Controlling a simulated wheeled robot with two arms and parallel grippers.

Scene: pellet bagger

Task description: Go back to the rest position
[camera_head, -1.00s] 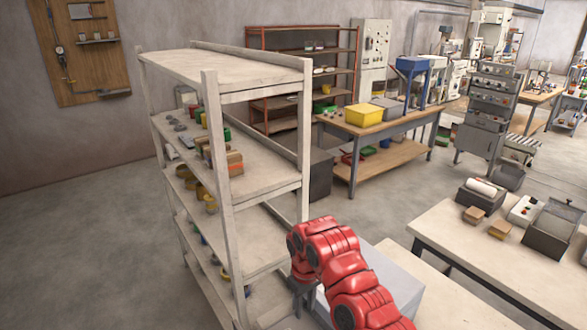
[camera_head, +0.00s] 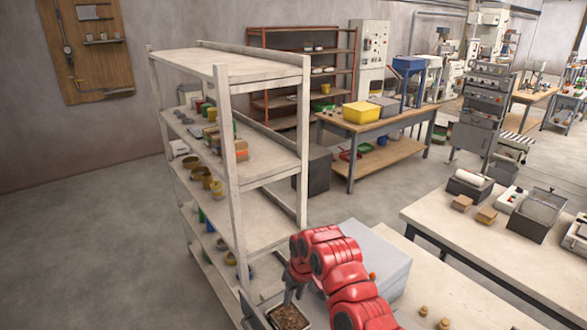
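My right arm is red and comes in from the bottom, right of centre. Its grey gripper (camera_head: 289,294) points down at the bottom of the picture, over or just behind a small dark-rimmed tray of brown pellets (camera_head: 290,317). I cannot tell whether it touches the tray. The fingers are small and partly hidden by the wrist, so their opening cannot be made out. My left gripper is not in view.
A pale shelf unit (camera_head: 243,210) with jars and small boxes stands close on the left. A light grey box (camera_head: 378,255) sits behind my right arm. A worktable (camera_head: 450,222) with machines is at right. Grey floor lies open at far left.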

